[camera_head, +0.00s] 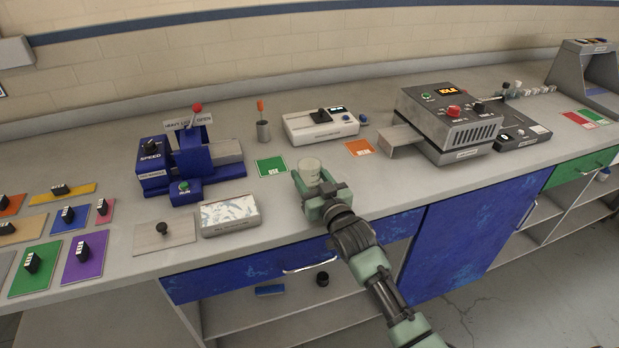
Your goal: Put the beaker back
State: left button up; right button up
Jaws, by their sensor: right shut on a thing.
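A clear glass beaker (311,168) is in the middle of the head view, over the worktop near its front part. My right gripper (318,185) is shut on the beaker, which looks upright. The gripper's fingers hide the beaker's lower part, so I cannot tell whether its base touches the worktop. A green card (270,166) lies just left of the beaker, and an orange card (359,147) lies to its right and farther back. My left gripper is not in view.
A shallow box with a patterned top (230,215) stands left of my gripper. A blue machine (190,165) is behind it. A white instrument (320,124) and a small cup (263,131) stand behind the beaker. A grey machine (445,120) stands to the right.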

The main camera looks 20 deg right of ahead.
jog(key=shift+f, duration=0.45)
jog(key=shift+f, duration=0.1)
jog(key=o, duration=1.5)
jog(key=shift+o, duration=0.2)
jog(key=s, duration=0.4)
jog(key=s+d, duration=0.1)
jog(key=s, duration=0.3)
jog(key=s+b, duration=0.1)
jog(key=s, duration=0.3)
jog(key=shift+d, duration=0.15)
